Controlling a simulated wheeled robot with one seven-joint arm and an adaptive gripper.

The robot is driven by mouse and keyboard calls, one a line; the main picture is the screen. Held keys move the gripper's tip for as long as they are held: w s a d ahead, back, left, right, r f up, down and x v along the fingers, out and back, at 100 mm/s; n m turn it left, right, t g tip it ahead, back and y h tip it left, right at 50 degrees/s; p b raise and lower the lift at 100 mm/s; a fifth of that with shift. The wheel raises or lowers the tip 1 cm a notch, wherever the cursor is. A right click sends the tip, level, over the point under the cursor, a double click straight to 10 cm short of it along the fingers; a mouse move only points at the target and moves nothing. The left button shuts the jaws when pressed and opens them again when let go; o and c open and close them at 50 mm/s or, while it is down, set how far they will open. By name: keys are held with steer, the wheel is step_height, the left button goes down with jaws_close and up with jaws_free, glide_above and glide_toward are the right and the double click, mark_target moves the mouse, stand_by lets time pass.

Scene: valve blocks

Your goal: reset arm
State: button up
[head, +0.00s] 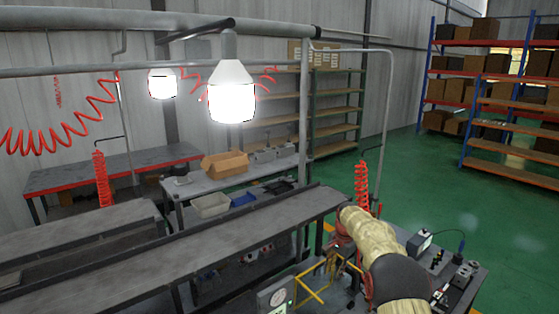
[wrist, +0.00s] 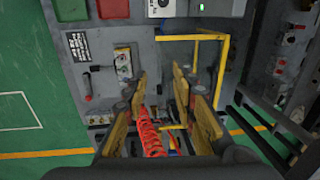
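My gripper (wrist: 160,80) is open, with its two fingers spread apart in the wrist view. Nothing shows held between them. It points down toward a grey workstation (wrist: 107,55), and a red coiled hose (wrist: 149,135) shows between the fingers, seemingly below them. Small grey blocks with knobs (head: 466,273), possibly valve blocks, stand on the side table at the right. They are too small to tell in detail.
A yellow tube frame (wrist: 221,62) stands beside the gripper. A long grey bench (head: 180,252) runs to the left of my arm. A cardboard box (head: 224,164) and bins sit on a table behind. Green floor (head: 420,180) is open toward the shelves.

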steer(key=s+f+n+g, duration=0.1)
steer(key=s+f+n, duration=0.3)
steer(key=s+f, duration=0.15)
steer(key=s+r+n+b, duration=0.2)
steer(key=s+r+b, duration=0.25)
steer(key=s, duration=0.85)
steer(key=s+r+n+b, duration=0.3)
steer(key=s+r+b, duration=0.15)
steer(key=s, duration=0.85)
steer(key=s+a+f+t+b, duration=0.1)
steer(key=s+f+t+b, duration=0.1)
steer(key=s+b, duration=0.5)
steer(key=s+f+n+t+b, duration=0.1)
steer(key=s+b, duration=0.6)
steer(key=s, duration=0.7)
steer(key=shift+s+a+f+t+h, duration=0.4)
steer(key=shift+f+t, duration=0.5)
steer(key=shift+t, duration=0.3)
